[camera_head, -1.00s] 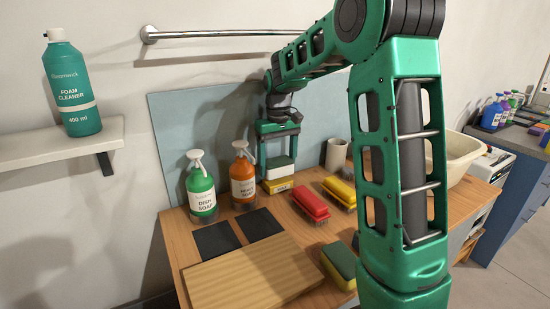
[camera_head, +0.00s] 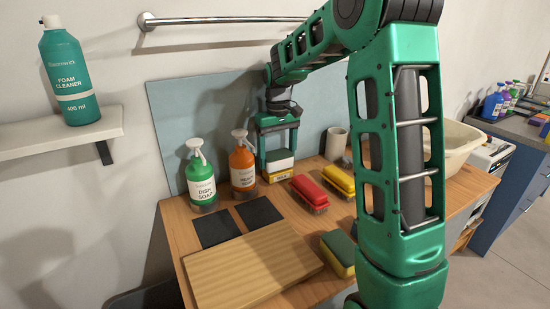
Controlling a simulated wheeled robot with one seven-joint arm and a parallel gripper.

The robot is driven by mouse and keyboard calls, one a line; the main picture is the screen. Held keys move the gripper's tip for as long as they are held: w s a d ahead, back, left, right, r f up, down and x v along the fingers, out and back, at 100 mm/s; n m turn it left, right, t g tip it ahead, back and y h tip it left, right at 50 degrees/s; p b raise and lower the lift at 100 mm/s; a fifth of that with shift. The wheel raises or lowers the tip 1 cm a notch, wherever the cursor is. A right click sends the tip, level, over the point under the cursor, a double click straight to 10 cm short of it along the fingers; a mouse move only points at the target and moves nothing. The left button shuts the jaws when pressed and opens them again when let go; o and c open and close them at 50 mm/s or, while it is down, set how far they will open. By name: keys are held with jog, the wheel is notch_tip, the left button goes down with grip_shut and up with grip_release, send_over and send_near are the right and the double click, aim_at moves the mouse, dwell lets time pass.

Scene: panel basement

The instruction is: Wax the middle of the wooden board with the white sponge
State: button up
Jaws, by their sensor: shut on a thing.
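The wooden board (camera_head: 251,267) lies flat at the front left of the wooden worktop. My gripper (camera_head: 280,156) is at the back of the worktop, pointing down, with its fingers shut on the white sponge (camera_head: 280,165). The sponge has a dark upper layer. Directly below it is a yellow labelled item (camera_head: 281,176); I cannot tell whether the two touch. My gripper is behind and to the right of the board, well apart from it.
A green dish soap bottle (camera_head: 201,183) and an orange bottle (camera_head: 243,165) stand left of my gripper. Red-and-yellow brushes (camera_head: 310,191) lie to the right. A green-and-yellow sponge (camera_head: 339,252) lies beside the board. Two dark pads (camera_head: 259,212) lie behind it.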

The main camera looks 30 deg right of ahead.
aim_at(278, 154)
jog(key=shift+f, duration=0.6)
dwell(1.3)
jog(key=shift+r, duration=0.15)
jog(key=shift+r, duration=3.45)
